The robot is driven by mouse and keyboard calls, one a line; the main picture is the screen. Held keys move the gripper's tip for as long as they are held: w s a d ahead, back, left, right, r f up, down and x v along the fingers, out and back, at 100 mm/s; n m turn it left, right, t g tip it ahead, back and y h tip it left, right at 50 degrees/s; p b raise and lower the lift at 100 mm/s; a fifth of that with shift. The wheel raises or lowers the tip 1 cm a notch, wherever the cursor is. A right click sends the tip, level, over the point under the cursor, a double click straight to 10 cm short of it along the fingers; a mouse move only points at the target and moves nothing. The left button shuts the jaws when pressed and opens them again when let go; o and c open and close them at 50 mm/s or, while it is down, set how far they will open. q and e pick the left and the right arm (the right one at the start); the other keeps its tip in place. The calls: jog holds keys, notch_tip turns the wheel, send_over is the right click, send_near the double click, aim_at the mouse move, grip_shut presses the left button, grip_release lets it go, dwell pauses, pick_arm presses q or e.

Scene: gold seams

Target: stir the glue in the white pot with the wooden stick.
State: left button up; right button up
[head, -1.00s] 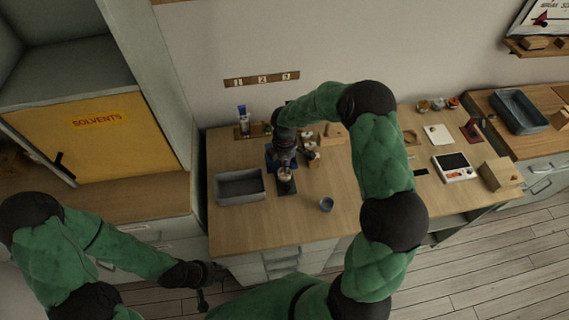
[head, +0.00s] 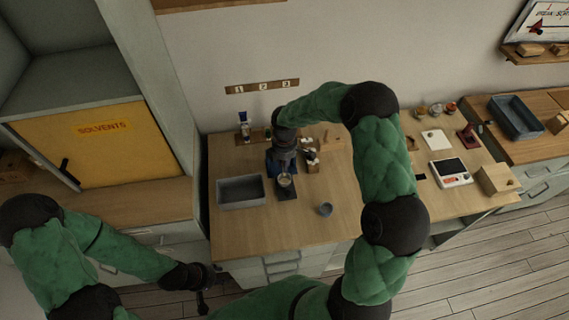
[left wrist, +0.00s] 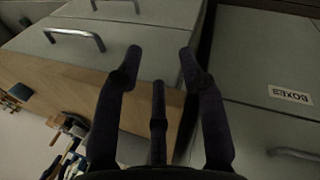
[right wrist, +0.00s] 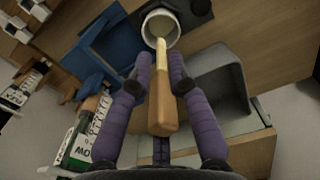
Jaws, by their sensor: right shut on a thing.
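The white pot (right wrist: 160,24) is at the top of the right wrist view, with pale glue inside. It also shows in the head view (head: 285,181), small, on a dark pad on the bench. My right gripper (right wrist: 160,68) is shut on the wooden stick (right wrist: 161,105). The stick's far end reaches into the mouth of the pot; whether it touches the glue is hard to tell. In the head view my right gripper (head: 283,165) is above the pot. My left gripper (left wrist: 160,65) is open and empty, low in front of the drawers.
A blue holder (right wrist: 105,50) is close beside the pot. A scale (head: 451,172) sits farther right. The bench front is clear.

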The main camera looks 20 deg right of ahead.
jog(key=shift+r+p, duration=1.75)
jog(key=shift+r, duration=0.8)
